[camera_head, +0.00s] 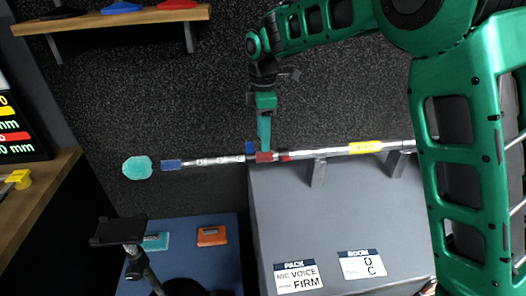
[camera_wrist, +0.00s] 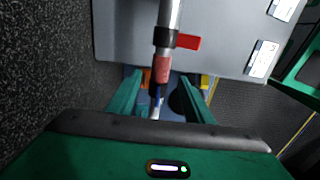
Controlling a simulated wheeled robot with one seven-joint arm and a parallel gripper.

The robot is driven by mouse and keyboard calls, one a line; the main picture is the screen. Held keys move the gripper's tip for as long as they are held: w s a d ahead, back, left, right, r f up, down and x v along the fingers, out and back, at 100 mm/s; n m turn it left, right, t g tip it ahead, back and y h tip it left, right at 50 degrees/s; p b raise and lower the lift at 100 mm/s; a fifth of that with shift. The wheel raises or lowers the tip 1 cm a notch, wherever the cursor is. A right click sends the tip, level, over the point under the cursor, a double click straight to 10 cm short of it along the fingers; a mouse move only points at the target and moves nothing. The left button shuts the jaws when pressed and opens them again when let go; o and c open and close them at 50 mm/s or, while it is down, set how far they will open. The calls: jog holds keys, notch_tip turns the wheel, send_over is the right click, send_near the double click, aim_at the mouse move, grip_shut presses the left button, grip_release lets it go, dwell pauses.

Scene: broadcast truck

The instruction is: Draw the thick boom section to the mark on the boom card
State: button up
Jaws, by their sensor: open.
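The silver boom pole (camera_head: 330,151) lies level across the grey case. A yellow band (camera_head: 365,147) is on its right part, a red sleeve (camera_head: 264,157) near the case's left edge, and a blue sleeve (camera_head: 171,165) near the left end. My gripper (camera_head: 264,148) points down at the red sleeve. In the wrist view my open gripper (camera_wrist: 161,76) has a finger on each side of the red sleeve (camera_wrist: 163,68), with gaps visible. A black collar with a red lever (camera_wrist: 188,43) sits just beyond.
A bracket (camera_head: 317,172) holds the pole at the case (camera_head: 270,220). A partly cut-off board (camera_head: 15,130) lists colored mm values. A shelf (camera_head: 110,19) hangs above.

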aim_at(264, 157)
notch_tip(264, 157, down, 6)
dwell(0.4)
jog(key=shift+r, duration=0.1)
grip_shut()
